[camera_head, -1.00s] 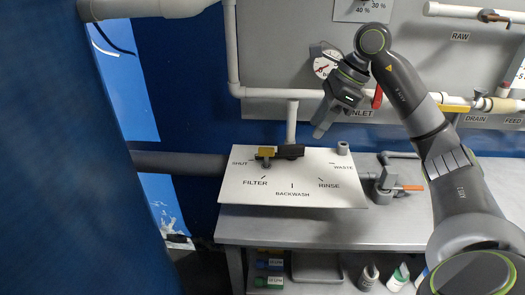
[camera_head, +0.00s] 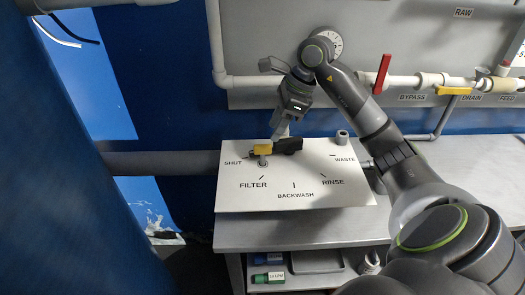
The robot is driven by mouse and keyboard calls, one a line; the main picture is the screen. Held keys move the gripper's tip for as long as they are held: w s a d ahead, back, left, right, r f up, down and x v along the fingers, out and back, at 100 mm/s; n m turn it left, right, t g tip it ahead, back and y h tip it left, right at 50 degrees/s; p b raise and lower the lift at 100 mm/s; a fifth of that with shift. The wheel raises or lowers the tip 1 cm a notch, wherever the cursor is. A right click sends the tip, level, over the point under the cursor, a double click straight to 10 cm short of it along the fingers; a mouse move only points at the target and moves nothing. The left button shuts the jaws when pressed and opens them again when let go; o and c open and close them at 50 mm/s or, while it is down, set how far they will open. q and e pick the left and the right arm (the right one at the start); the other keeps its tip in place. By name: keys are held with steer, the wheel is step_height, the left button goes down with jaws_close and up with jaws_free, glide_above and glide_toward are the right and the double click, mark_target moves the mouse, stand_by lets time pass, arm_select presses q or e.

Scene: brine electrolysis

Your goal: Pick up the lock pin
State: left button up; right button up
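A small yellow piece (camera_head: 260,149), likely the head of the lock pin, sits at the back left of the white panel labelled SHUT, FILTER, BACKWASH, RINSE and WASTE (camera_head: 235,195). It stands over a grey stub (camera_head: 262,161) beside a black handle (camera_head: 289,145). My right gripper (camera_head: 278,138) points down just above and behind the yellow piece and the black handle. Its fingers overlap in this view, so I cannot tell their opening or whether they touch anything. My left gripper is out of view.
A grey cylinder (camera_head: 342,137) stands at the panel's back right. Behind are pipes with a red lever (camera_head: 382,73) and a yellow handle (camera_head: 454,91). The metal bench (camera_head: 455,180) is clear on the right. A blue surface (camera_head: 60,200) fills the left.

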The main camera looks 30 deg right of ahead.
mark_target(267, 145)
steer(key=shift+x, duration=0.85)
steer(key=shift+w+a+f, duration=0.1)
steer(key=shift+w+f, duration=0.1)
steer(key=shift+f, duration=0.1)
steer(key=shift+a+f+p, duration=0.15)
steer(key=shift+f+p, duration=0.15)
steer(key=shift+f, duration=0.1)
steer(key=p+x, duration=0.1)
steer(key=x, duration=0.2)
steer(key=shift+s+f, duration=0.1)
steer(key=shift+f, duration=0.2)
steer(key=shift+a+f, duration=0.15)
steer(key=shift+f, duration=0.25)
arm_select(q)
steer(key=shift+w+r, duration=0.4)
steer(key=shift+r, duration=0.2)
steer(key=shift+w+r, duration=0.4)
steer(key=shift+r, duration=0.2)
arm_select(e)
steer(key=shift+f, duration=0.2)
jaws_close()
